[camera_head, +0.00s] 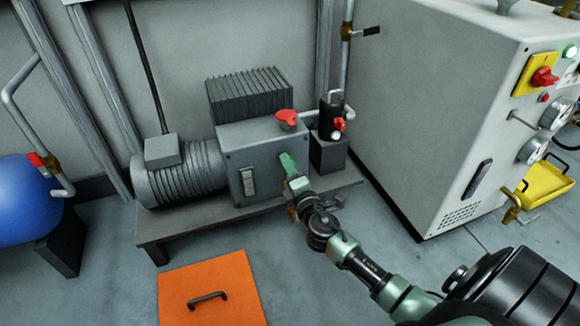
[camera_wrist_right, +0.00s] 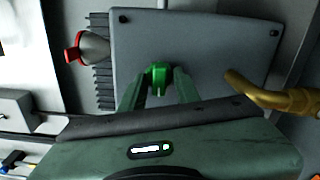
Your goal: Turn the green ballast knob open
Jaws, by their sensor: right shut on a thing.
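The green ballast knob (camera_wrist_right: 159,74) sits on the grey face of the pump box (camera_wrist_right: 200,45) in the right wrist view. My right gripper (camera_wrist_right: 160,88) has its two fingers on either side of the knob and is shut on it. In the head view my right gripper (camera_head: 287,166) reaches the front of the pump box (camera_head: 262,150), and its fingers hide the knob there. My left gripper does not show in either view.
A brass pipe (camera_wrist_right: 262,92) sticks out right of the knob. A red-capped filler (camera_head: 287,118) tops the box, with a motor (camera_head: 183,172) to its left. A grey cabinet (camera_head: 430,110) stands right. An orange plate (camera_head: 211,285) lies on the floor.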

